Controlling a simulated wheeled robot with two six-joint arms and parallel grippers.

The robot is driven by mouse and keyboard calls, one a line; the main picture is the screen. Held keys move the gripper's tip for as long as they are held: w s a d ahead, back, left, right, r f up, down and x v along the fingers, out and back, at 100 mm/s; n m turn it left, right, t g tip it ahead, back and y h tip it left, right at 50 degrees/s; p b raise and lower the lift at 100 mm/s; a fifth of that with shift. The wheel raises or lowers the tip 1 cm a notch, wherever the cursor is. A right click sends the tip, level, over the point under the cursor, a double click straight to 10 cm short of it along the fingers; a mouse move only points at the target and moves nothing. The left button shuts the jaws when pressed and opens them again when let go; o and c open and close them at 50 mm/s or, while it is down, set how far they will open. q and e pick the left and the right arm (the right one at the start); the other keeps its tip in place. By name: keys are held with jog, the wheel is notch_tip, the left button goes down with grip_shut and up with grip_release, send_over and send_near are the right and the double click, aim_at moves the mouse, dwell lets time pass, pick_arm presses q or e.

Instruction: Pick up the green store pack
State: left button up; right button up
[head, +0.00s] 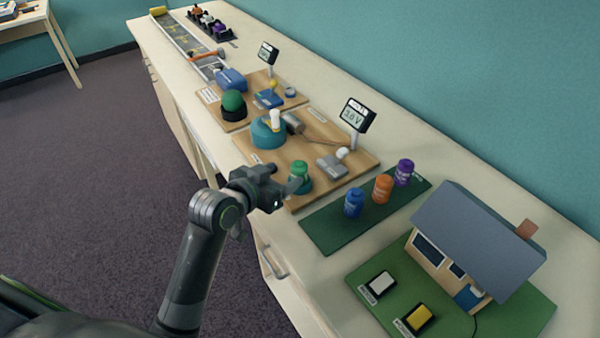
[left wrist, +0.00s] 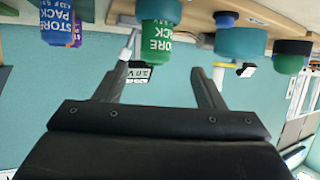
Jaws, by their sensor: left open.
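The green store pack (head: 299,170) stands upright in a teal round base at the front edge of the nearer wooden board (head: 350,172). It also shows upside down in the left wrist view (left wrist: 157,38), beyond my fingertips, with its lettering facing me. My left gripper (head: 290,188) is just in front of the pack in the head view and hides part of its base. In the left wrist view its two fingers (left wrist: 163,72) are spread with nothing between them. My right gripper is not in view.
A dark green mat (head: 318,224) holds blue (head: 354,203), orange (head: 383,188) and purple (head: 403,172) packs. A model house (head: 470,250) stands at the right. A teal device (head: 268,133) and a meter display (head: 356,115) are on the wooden board.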

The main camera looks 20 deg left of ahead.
aim_at(292, 170)
pick_arm(q)
jog(key=x, duration=0.3)
jog(key=shift+w+d+f, duration=0.1)
jog(key=shift+w, duration=0.25)
jog(key=shift+w+f, duration=0.15)
jog(key=shift+w, duration=0.1)
jog(key=shift+s+d+f+p+x, duration=0.1)
jog(key=shift+p+x, duration=0.05)
jog(key=shift+x, duration=0.6)
jog(key=shift+s+d+f+p+x, duration=0.1)
jog(key=shift+d+p+x, duration=0.1)
jog(key=shift+x, duration=0.55)
jog(key=shift+d+f+p+x, duration=0.1)
jog(key=shift+p+x, duration=0.05)
jog(key=shift+x, duration=0.6)
jog(key=shift+w+f, duration=0.2)
jog(key=shift+w, duration=0.2)
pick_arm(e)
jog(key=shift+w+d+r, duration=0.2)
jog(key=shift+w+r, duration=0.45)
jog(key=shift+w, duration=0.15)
pick_arm(q)
jog(key=shift+c, duration=0.3)
